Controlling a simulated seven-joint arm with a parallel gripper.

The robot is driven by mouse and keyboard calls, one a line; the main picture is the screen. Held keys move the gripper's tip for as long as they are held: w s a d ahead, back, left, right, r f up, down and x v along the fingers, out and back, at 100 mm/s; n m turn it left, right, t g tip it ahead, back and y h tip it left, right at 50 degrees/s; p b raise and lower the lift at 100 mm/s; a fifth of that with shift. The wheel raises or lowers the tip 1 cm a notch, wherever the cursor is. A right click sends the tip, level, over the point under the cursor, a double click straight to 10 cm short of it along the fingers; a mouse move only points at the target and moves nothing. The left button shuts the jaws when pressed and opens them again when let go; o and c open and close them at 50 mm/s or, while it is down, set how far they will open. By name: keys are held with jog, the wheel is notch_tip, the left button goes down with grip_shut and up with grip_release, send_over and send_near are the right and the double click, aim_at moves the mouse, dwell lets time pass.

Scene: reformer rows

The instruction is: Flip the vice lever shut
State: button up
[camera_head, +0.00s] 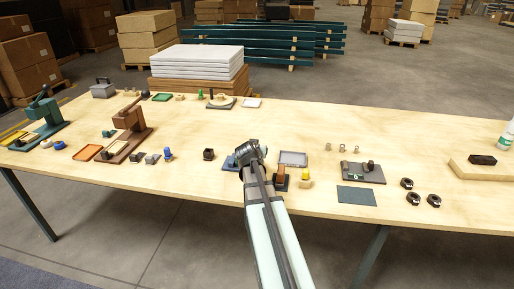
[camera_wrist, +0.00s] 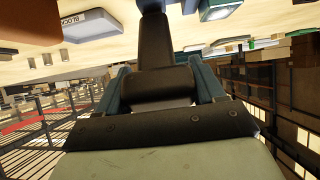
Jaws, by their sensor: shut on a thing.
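The small blue base (camera_head: 229,162), which I take to be the vice, stands mid-table and is mostly hidden behind my gripper (camera_head: 249,152). In the wrist view my gripper (camera_wrist: 160,88) has its teal fingers on both sides of a dark bar (camera_wrist: 154,45), apparently the vice lever. It is shut on this bar, which runs away from the palm to the top of the picture. The vice jaws and the lever's pivot are hidden, so the lever's exact angle cannot be told.
A grey tray (camera_head: 293,159) and an orange-topped piece (camera_head: 281,173) stand close on the right. A grey fixture plate (camera_head: 374,178) and several black rings (camera_head: 413,198) lie further right.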

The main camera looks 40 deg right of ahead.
jog(key=shift+s+a+f, duration=0.2)
jog(key=shift+s+a, duration=0.15)
dwell(0.4)
jog(key=o, duration=1.4)
jog(key=v, duration=1.2)
jog(key=shift+r, duration=0.1)
